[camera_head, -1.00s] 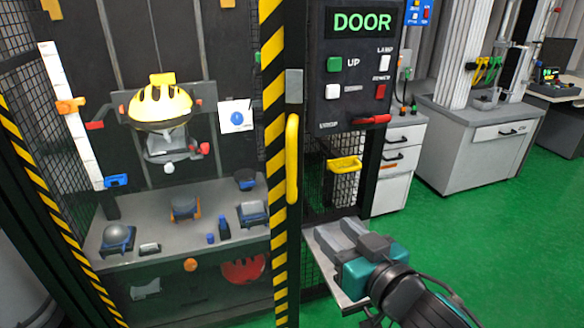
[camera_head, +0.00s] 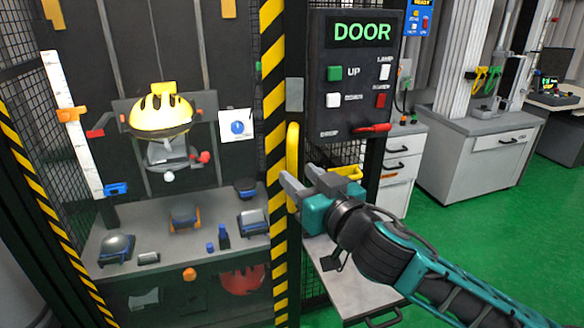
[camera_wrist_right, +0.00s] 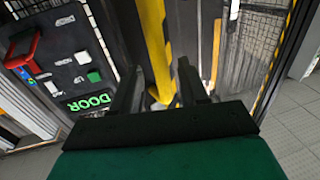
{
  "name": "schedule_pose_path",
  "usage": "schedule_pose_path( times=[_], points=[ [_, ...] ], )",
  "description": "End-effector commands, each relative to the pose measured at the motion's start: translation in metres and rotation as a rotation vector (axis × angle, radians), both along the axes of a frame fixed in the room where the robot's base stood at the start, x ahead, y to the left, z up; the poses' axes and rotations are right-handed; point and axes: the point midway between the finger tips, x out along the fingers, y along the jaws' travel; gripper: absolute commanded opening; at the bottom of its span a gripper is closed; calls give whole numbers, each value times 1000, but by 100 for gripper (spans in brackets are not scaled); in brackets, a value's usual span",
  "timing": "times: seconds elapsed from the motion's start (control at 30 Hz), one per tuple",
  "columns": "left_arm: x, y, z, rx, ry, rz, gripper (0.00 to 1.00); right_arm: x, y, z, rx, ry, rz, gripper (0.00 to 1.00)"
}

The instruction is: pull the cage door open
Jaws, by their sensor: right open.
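The cage door's upright edge post (camera_head: 274,120) has yellow and black stripes. A yellow vertical handle (camera_head: 292,150) is fixed to it, and its lower part is partly hidden by my right gripper. My right gripper (camera_head: 288,190) is open at the lower part of the handle. In the right wrist view the yellow handle (camera_wrist_right: 155,45) runs down between the two open fingers (camera_wrist_right: 158,95); I cannot tell whether they touch it. The door stands in line with the cage front and looks closed. My left gripper is not in view.
A control panel (camera_head: 356,75) reading DOOR, with buttons and a red lever (camera_head: 372,128), is right of the handle. A yellow part (camera_head: 347,172) and a grey shelf (camera_head: 350,285) are near my arm. Inside the cage is a yellow helmet (camera_head: 160,112). Green floor lies open at right.

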Motion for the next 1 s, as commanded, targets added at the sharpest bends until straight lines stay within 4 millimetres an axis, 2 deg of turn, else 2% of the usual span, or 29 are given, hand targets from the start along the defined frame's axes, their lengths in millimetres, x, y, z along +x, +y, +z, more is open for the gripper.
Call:
schedule_pose_path(
  times=[0.1, 0.3, 0.67, 1.0],
  points=[
    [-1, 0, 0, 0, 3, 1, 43, 15, 9, 1, 0, -1, 0, 44],
    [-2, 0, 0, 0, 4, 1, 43, 30, 17, 0, 0, -1, 0, 44],
    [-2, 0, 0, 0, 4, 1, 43, 33, 19, 0, 0, 0, 0, 44],
    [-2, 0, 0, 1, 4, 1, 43, 33, 19, 0, 0, 0, 0, 12]
  ],
)
